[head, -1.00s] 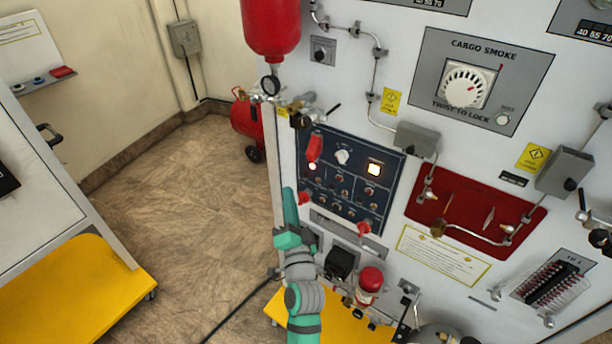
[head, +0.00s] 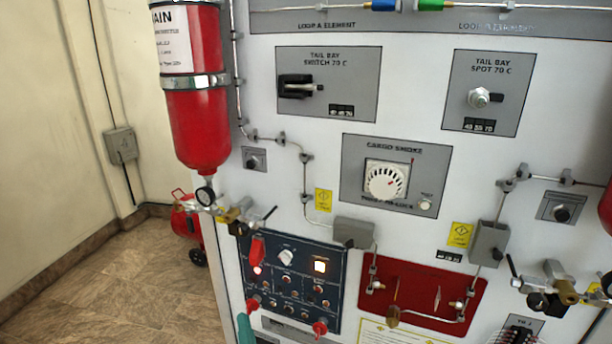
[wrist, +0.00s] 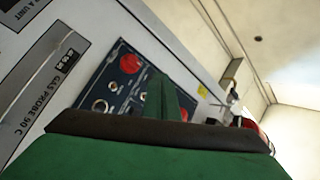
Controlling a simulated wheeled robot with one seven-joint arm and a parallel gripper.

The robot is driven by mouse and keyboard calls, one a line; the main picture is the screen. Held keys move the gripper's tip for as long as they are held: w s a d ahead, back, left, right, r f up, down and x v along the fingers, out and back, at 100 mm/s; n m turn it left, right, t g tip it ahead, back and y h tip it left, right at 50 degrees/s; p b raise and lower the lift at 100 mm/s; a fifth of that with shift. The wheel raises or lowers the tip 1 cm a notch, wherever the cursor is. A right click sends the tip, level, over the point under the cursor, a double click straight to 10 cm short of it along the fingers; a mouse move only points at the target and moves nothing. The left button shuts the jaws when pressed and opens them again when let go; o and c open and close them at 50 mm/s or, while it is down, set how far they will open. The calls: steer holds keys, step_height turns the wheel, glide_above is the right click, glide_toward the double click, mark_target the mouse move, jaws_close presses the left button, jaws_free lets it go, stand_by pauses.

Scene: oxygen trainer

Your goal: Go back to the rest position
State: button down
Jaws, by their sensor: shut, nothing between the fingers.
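Only the teal tip of my gripper (head: 244,328) shows at the bottom edge of the head view, in front of the lower left of the dark blue switch panel (head: 290,292). The rest of my arm is out of that view. In the wrist view my green gripper (wrist: 170,98) is shut with nothing in it. Beyond it lie the blue panel with red knobs (wrist: 131,63) and the trainer's white face. I cannot tell how far the fingertips are from the panel.
A red bottle (head: 197,120) with a gauge and valve hangs at the panel's left. The cargo smoke dial (head: 386,181) and a red plate (head: 415,283) are to the right. A red wheeled tank (head: 186,215) stands behind. Floor (head: 120,285) at left is clear.

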steer(key=s+d+f+n+g+h, duration=0.1)
steer(key=s+d+f+h, duration=0.1)
steer(key=s+d+f, duration=0.35)
steer(key=s+d+f+n+h, duration=0.1)
steer(key=s+d+f+h, duration=0.15)
steer(key=s, duration=0.65)
steer(key=s+d+f+g+h, duration=0.1)
steer(key=s+d+f, duration=0.4)
steer(key=s, duration=0.2)
steer(key=s+d+r+n+h, duration=0.1)
steer(key=s+d+n, duration=0.1)
steer(key=s, duration=0.7)
steer(key=s+d+r+n+g+h, duration=0.1)
steer(key=s+n, duration=0.1)
steer(key=s, duration=0.8)
steer(key=shift+s+d+n, duration=0.15)
steer(key=shift+d+n, duration=0.15)
steer(key=shift+d, duration=0.1)
